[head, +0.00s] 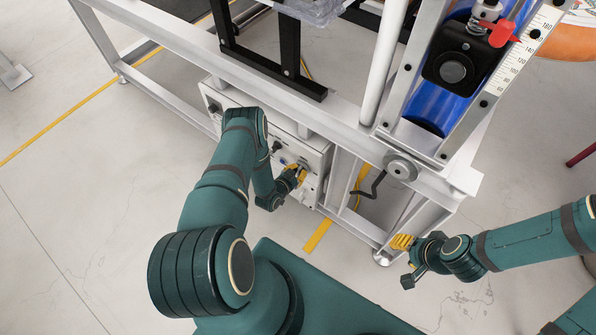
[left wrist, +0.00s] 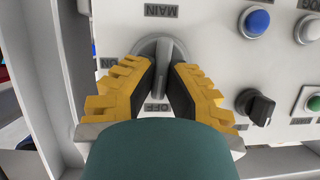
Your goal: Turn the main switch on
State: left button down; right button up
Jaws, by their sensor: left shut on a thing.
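The grey main switch (left wrist: 159,55) is a rotary knob on a pale control panel (left wrist: 205,60). In the left wrist view its raised handle stands about upright, with the MAIN label above, OFF below and ON at the left; the lettering appears upside down. My left gripper (left wrist: 156,85) has its yellow fingers on both sides of the handle and is shut on it. In the head view this gripper (head: 299,172) is at the front of the control box (head: 317,152), and the switch is mostly hidden. My right gripper (head: 405,262) is open and empty, away from the box.
Beside the switch are a blue button (left wrist: 256,20), a black selector knob (left wrist: 257,105) and a green button (left wrist: 314,103). A white metal frame (head: 300,95) surrounds the box. A crank handle (head: 372,187) hangs at its right.

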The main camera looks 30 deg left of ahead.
pick_arm(q)
jog(key=m+y, duration=0.1)
jog(key=m, duration=0.1)
jog(key=shift+d+f+m+y, duration=0.1)
jog(key=shift+d+m+y, duration=0.15)
jog(key=shift+m+y, duration=0.15)
jog(key=shift+d+f+m+t+y, duration=0.1)
jog(key=shift+m+t+y, duration=0.55)
jog(key=shift+m, duration=1)
jog(key=shift+d+f+m+t+y, duration=0.15)
jog(key=shift+m+t+y, duration=0.5)
jog(key=shift+m, duration=0.95)
jog(key=shift+a+f+m+t+y, duration=0.1)
jog(key=shift+m+t+y, duration=0.55)
jog(key=shift+m, duration=1)
jog(key=c, duration=1)
grip_release()
jog(key=shift+r, duration=0.1)
